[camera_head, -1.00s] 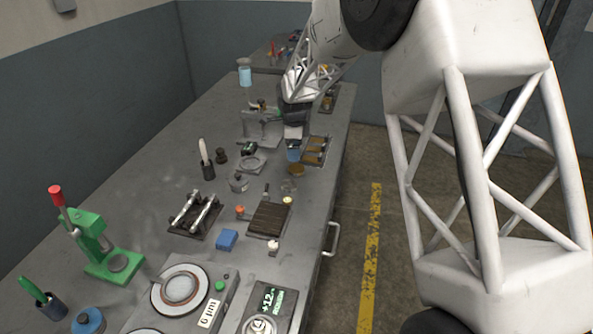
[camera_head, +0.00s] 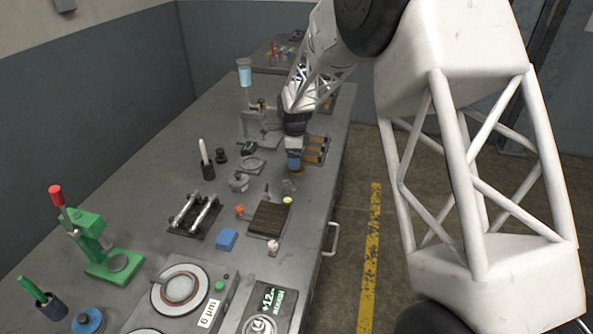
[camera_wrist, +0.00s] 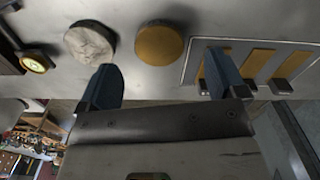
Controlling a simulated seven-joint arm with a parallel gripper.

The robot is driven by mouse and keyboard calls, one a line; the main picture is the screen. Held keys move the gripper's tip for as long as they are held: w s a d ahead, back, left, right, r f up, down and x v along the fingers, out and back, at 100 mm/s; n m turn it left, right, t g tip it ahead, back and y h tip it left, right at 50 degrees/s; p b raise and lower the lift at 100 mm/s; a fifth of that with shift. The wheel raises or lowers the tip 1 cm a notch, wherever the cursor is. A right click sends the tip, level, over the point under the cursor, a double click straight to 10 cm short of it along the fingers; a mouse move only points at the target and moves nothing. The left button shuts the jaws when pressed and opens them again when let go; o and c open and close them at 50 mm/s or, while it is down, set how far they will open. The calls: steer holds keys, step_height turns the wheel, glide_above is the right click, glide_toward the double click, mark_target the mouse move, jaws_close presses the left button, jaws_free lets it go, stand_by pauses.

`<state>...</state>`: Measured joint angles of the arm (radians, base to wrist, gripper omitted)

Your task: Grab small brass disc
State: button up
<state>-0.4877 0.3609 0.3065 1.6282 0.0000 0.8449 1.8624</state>
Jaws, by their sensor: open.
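The small brass disc (camera_wrist: 160,46) lies flat on the grey bench top in the wrist view, between a pale round piece (camera_wrist: 90,42) on the left and a tray with brass strips on the right. My gripper (camera_wrist: 163,78) is open, with its two blue fingers set wide apart. The disc appears between and just beyond the fingertips, with nothing held. In the head view my gripper (camera_head: 294,165) is low over the bench near its right edge and hides most or all of the disc. The height of the fingertips above the bench is hard to tell.
The brass-strip tray (camera_head: 316,150) sits close to my gripper's right; its edge (camera_wrist: 190,60) is near the right finger. A dark ribbed block (camera_head: 268,220), a metal lidded pot (camera_head: 239,182) and a blue block (camera_head: 227,239) stand nearer the camera.

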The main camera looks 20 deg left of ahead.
steer(key=shift+s+d+f, duration=0.1)
steer(key=shift+f, duration=2.1)
steer(key=c, duration=1.2)
steer(key=shift+r, duration=0.1)
steer(key=shift+r, duration=0.7)
step_height(320, 180, up, 2)
steer(key=shift+r, duration=0.1)
steer(key=s+d, duration=0.2)
steer(key=s, duration=0.2)
steer(key=s+d+r, duration=0.1)
steer(key=s+d, duration=0.2)
steer(key=s, duration=0.2)
steer(key=s+d, duration=0.2)
steer(key=s, duration=0.3)
steer(key=shift+s+d+r, duration=0.1)
steer(key=shift+d+r, duration=0.05)
